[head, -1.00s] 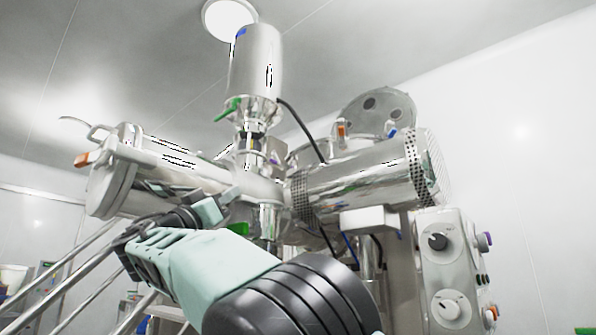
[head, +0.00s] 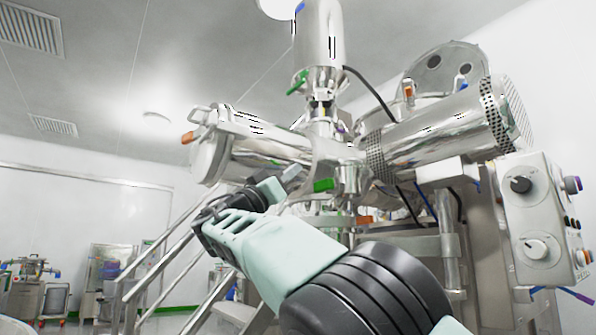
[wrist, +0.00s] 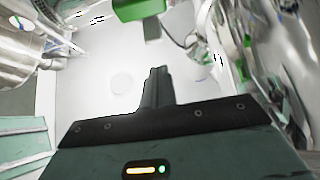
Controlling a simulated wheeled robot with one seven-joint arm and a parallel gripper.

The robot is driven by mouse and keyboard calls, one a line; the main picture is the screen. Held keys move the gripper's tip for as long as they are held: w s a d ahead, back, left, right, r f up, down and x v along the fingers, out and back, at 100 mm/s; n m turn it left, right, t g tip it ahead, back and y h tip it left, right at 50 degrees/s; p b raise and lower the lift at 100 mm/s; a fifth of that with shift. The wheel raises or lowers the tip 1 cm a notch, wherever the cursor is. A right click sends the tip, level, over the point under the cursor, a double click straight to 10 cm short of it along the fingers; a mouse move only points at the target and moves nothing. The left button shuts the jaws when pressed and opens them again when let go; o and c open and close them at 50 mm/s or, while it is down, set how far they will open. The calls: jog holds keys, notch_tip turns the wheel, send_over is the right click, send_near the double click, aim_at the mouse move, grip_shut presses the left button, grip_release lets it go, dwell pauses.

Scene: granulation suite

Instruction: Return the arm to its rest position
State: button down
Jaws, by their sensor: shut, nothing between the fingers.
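My arm reaches up from the bottom right of the head view toward the steel granulation machine (head: 285,150). My gripper (head: 292,177) is at the far end of the arm, in front of the machine's pipework, with a green handle (head: 325,184) just to its right in the picture. In the wrist view my gripper (wrist: 155,75) shows its fingers together and empty, pointing up toward the pale ceiling. A green block-shaped part (wrist: 135,8) shows beyond the fingertips at the top of that view. Whether the gripper touches any pipework cannot be told.
A control box (head: 535,215) with dials is on the right. Stair rails (head: 165,255) slope down at the left below the machine.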

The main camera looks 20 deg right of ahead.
jog(key=shift+v, duration=0.75)
